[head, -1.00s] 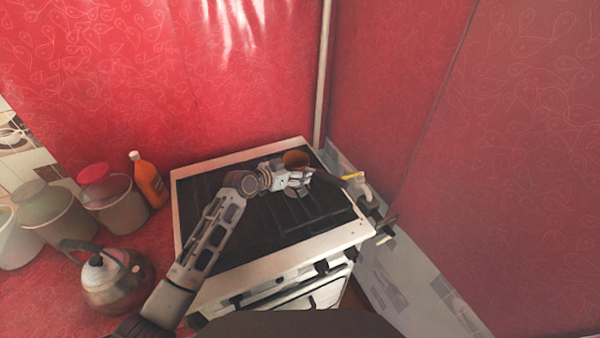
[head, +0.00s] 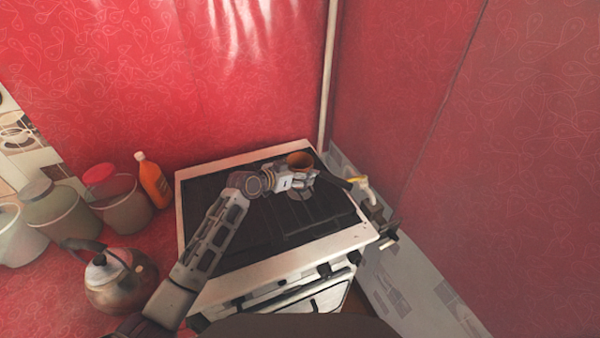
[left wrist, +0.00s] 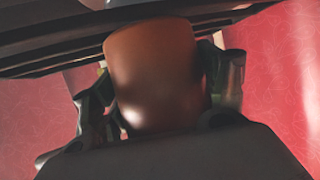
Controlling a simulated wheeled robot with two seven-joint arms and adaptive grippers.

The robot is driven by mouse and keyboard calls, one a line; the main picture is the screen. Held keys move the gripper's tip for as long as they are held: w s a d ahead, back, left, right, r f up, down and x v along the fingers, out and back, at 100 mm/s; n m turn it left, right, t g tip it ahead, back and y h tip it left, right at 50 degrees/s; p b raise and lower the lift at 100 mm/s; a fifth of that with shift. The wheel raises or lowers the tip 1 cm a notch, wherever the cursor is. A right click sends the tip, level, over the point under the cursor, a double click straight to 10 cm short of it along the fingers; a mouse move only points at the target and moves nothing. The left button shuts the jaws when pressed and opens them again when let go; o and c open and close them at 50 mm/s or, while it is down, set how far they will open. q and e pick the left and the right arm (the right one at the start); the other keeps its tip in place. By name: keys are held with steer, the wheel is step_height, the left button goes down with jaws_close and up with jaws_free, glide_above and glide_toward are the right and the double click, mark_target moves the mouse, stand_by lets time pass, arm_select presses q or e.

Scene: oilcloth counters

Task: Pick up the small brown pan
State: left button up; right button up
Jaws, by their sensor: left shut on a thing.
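The small brown pan (head: 300,159) is at the back right part of the stove top in the head view, and its dark handle points right. In the left wrist view the brown pan (left wrist: 155,75) fills the middle, with a finger on each side of it. My left gripper (head: 303,180) is shut on the pan; it also shows in the left wrist view (left wrist: 158,100). The gripper hides part of the pan in the head view. I cannot tell whether the pan touches the stove. My right gripper is not in view.
The stove (head: 270,267) has a white rim and a dark top. A kettle (head: 118,285), an orange bottle (head: 153,182) and several buckets (head: 121,205) stand on the red counter to its left. Red walls rise behind and to the right.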

arm_select(q)
steer(key=shift+r, duration=4.9)
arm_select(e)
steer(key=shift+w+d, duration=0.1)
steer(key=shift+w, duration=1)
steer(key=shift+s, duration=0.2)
